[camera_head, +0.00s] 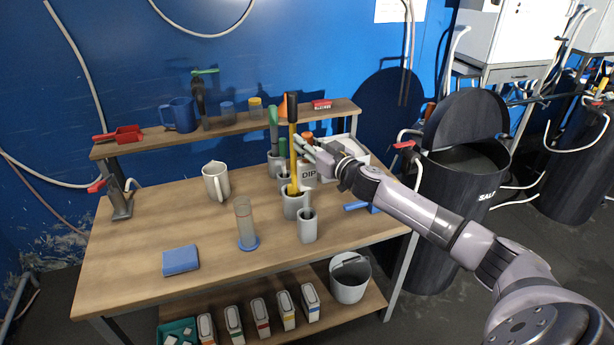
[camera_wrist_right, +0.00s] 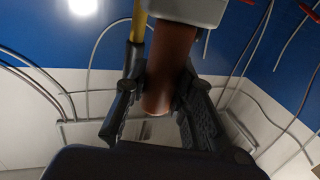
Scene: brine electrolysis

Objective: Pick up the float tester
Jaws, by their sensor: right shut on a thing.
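My right gripper (camera_head: 322,154) reaches in from the right over the back right of the workbench (camera_head: 140,220). Its fingers (camera_wrist_right: 162,100) are shut on a brown-red cylinder (camera_wrist_right: 168,70), apparently the handle of the float tester. An orange-brown top (camera_head: 307,137) shows beside the fingers in the head view. A grey piece (camera_wrist_right: 185,8) adjoins the cylinder in the wrist view; I cannot tell whether the cylinder stands in it. The lower part of the held thing is hidden. My left gripper is not in view.
A yellow rod with a black top (camera_head: 292,110) stands close by in a grey holder (camera_head: 294,206). A grey holder (camera_head: 308,226), a clear cylinder (camera_head: 245,222), a white jug (camera_head: 216,181) and a blue block (camera_head: 181,260) stand on the bench. A shelf (camera_head: 150,145) runs behind.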

